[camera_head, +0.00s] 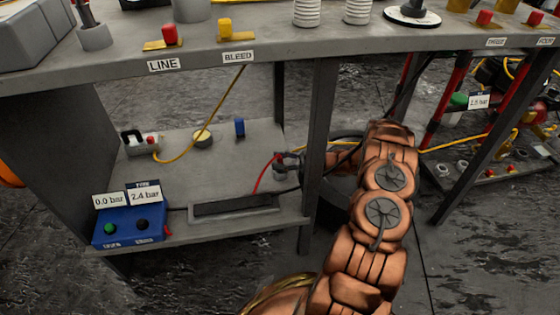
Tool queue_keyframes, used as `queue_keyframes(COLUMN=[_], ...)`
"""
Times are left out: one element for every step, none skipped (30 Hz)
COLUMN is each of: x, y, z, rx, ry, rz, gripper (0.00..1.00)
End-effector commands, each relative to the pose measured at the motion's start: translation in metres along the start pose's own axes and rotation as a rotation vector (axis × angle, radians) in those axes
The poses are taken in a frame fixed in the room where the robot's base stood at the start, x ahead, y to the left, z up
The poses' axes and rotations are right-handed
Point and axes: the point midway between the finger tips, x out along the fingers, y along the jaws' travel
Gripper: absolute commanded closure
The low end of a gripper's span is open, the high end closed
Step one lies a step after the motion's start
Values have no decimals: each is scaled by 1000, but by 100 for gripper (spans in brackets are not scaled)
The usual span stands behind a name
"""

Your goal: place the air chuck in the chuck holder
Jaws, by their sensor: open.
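My gripper (284,162) is at the right end of the lower shelf (185,185), with its dark fingers pointing left. It is open. A thin red hose (264,173) curves down from beside the fingers to the shelf. I cannot clearly make out the air chuck; the small dark shapes at the fingers are too small to tell apart. A grey rectangular frame with a dark recess (236,208) lies at the shelf's front edge, left of and below my gripper. I cannot tell whether it is the chuck holder.
A blue box (128,228) with "0.0 bar" and "2.4 bar" displays stands at the shelf's front left. A small blue block (239,127) and a yellow-hosed round fitting (202,138) stand farther back. The bench top (270,42) overhangs, and a table leg (318,140) stands near my arm.

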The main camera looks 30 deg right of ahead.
Motion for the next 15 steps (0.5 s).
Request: queue_keyframes(x=[0, 0, -2, -6, -10, -15, -20, -26, -34, -39, -45, -53, -59, -65, -73], y=[0, 0, 0, 0, 1, 1, 1, 1, 2, 2, 1, 1, 1, 0, 1], z=[-1, -3, -4, -4, -4, -5, -5, -6, -6, -6, -6, -5, -5, -5, -5], rx=[0, 0, -1, -1, -1, -2, -3, -4, -5, -4, -3, -2, -1, 0, -1], ry=[0, 0, 0, 0, 0, 0, -1, -2, -2, -2, -2, -2, -1, 0, 0], rz=[0, 0, 1, 2, 3, 4, 4, 4, 5, 5, 4, 5, 4, 3, 3], gripper=[53, 53, 53, 53, 53, 53, 53, 53, 53, 53, 53, 53, 53, 53, 53])
